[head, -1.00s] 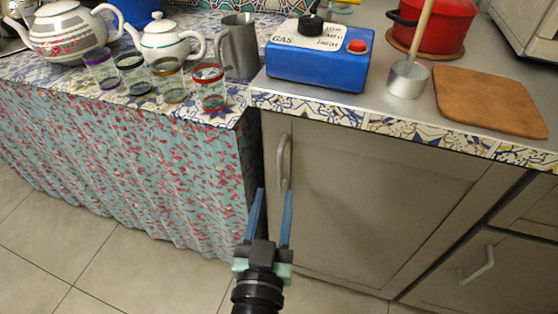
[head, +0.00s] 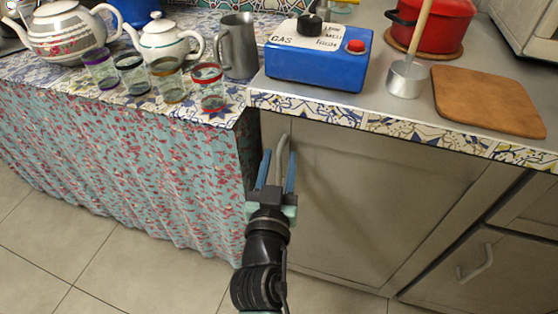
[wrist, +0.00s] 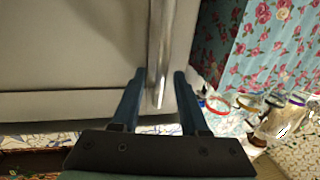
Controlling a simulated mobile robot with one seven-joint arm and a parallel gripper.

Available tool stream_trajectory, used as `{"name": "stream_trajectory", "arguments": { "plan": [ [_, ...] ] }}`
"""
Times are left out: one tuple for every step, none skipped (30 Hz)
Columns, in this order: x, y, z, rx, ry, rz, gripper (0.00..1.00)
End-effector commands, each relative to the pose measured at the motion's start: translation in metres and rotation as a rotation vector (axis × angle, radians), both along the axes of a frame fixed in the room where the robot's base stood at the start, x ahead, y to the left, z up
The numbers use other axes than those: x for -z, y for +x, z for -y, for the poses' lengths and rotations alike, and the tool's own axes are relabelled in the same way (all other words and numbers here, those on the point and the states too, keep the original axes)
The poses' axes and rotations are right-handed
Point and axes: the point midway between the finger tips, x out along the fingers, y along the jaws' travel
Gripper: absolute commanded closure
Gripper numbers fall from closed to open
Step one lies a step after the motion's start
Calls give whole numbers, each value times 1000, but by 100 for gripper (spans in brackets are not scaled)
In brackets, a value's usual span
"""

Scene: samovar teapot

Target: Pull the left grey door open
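The left grey door (head: 375,205) is closed under the counter, and its face also shows in the wrist view (wrist: 70,55). Its upright metal handle (head: 282,152) is near the door's upper left edge. In the wrist view the handle (wrist: 161,50) reaches down between the two blue fingers. My gripper (head: 276,165) is open in front of the handle, one finger on each side of it. In the wrist view my gripper (wrist: 160,88) has a gap between each finger and the handle. My gripper hides the handle's lower part in the head view.
A flowered curtain (head: 120,165) hangs left of the door. Several glasses (head: 208,90), a grey jug (head: 237,48) and a blue gas box (head: 318,62) stand on the counter above. Another grey door with a handle (head: 476,264) is at the lower right. The tiled floor (head: 125,275) in front is clear.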

Motion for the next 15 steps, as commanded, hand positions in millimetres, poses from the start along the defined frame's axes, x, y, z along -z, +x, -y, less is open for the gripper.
{"name": "stream_trajectory", "arguments": {
  "plan": [
    [0, 0, 0, 0, 0, 0, 66],
    [0, 0, 0, 0, 0, 0, 71],
    [0, 0, 0, 0, 0, 0, 79],
    [0, 0, 0, 0, 0, 0, 84],
    [0, 0, 0, 0, 0, 0, 89],
    [0, 0, 0, 0, 0, 0, 97],
    [0, 0, 0, 0, 0, 0, 100],
    [0, 0, 0, 0, 0, 0, 100],
    [0, 0, 0, 0, 0, 0, 100],
    [0, 0, 0, 0, 0, 0, 100],
    [0, 0, 0, 0, 0, 0, 100],
    [0, 0, 0, 0, 0, 0, 100],
    [0, 0, 0, 0, 0, 0, 100],
    [0, 0, 0, 0, 0, 0, 100],
    [0, 0, 0, 0, 0, 0, 100]
  ]
}}
